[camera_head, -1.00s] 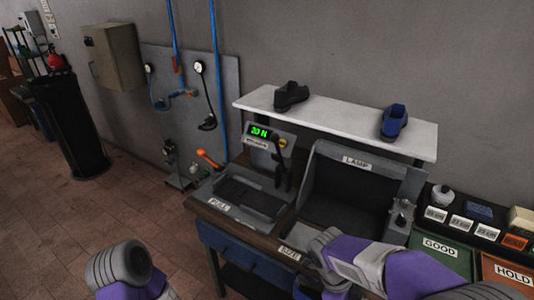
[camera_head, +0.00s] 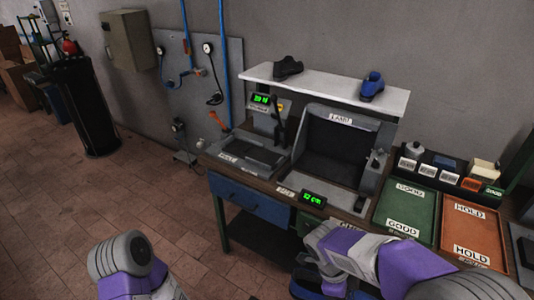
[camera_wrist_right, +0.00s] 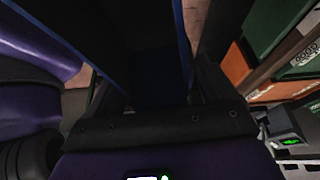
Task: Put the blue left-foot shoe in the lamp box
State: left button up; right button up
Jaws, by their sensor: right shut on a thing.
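The lamp box (camera_head: 340,119), a dark grey open-fronted box labelled LAMP, stands on the bench and looks empty inside. A blue shoe (camera_head: 372,87) and a black shoe (camera_head: 288,68) sit on the white shelf behind it. My right arm comes in at the lower right, with its wrist in front of the bench. A dark blue shoe (camera_head: 305,288) shows partly below that wrist; the arm hides the rest, and I cannot tell which foot it is for. In the right wrist view my right gripper (camera_wrist_right: 160,92) is shut on this dark blue thing. My left gripper is out of view.
The fuel-side tray (camera_head: 250,155) and a size display (camera_head: 313,199) are left of and before the lamp box. Green GOOD (camera_head: 408,212) and orange HOLD (camera_head: 470,232) trays lie to the right. Small labelled blocks stand behind them.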

jog(key=shift+w+a+f+n+t, duration=0.1)
jog(key=shift+w+f+n+t, duration=0.15)
jog(key=shift+w+n, duration=0.35)
jog(key=shift+w+f+n+t, duration=0.15)
jog(key=shift+w+f+n, duration=0.2)
jog(key=shift+w+n, duration=0.25)
jog(key=w+a+f+n+t+y, duration=0.1)
jog(key=w+f+n+t+y, duration=0.3)
jog(key=n, duration=0.6)
jog(key=w+a+n+t, duration=0.1)
jog(key=w+n+t, duration=0.1)
jog(key=w+n, duration=0.6)
jog(key=s+f+n, duration=0.2)
jog(key=s+f, duration=0.2)
jog(key=s, duration=0.2)
jog(key=shift+f, duration=0.3)
